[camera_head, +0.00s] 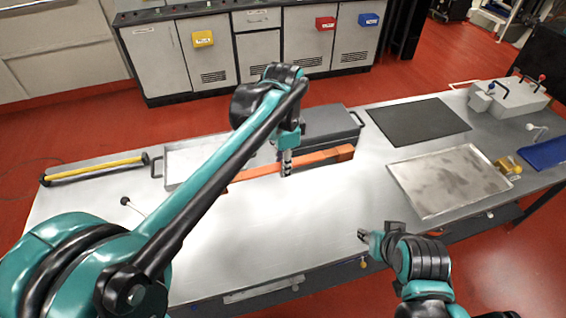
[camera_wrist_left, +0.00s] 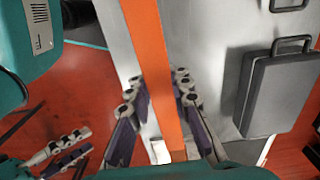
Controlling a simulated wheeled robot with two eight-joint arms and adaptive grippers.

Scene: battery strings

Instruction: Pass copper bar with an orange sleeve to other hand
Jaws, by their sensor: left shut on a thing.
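The copper bar with its orange sleeve (camera_head: 328,155) is a long orange strip across the middle of the bench in the head view. My left gripper (camera_head: 286,166) comes down on it from above, near its middle. In the left wrist view the orange bar (camera_wrist_left: 150,45) runs between the two fingers of my left gripper (camera_wrist_left: 160,92), which is shut on it. I cannot tell whether the bar touches the bench. My right gripper (camera_head: 364,236) is apart from the bar, over the front of the bench, and its jaw gap is too small to judge.
A dark grey case (camera_head: 330,122) stands just behind the bar. A shallow metal tray (camera_head: 410,199) and a black mat (camera_head: 380,123) lie to the right. A yellow bar (camera_head: 95,170) lies at the left. The bench's middle front (camera_head: 270,225) is clear.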

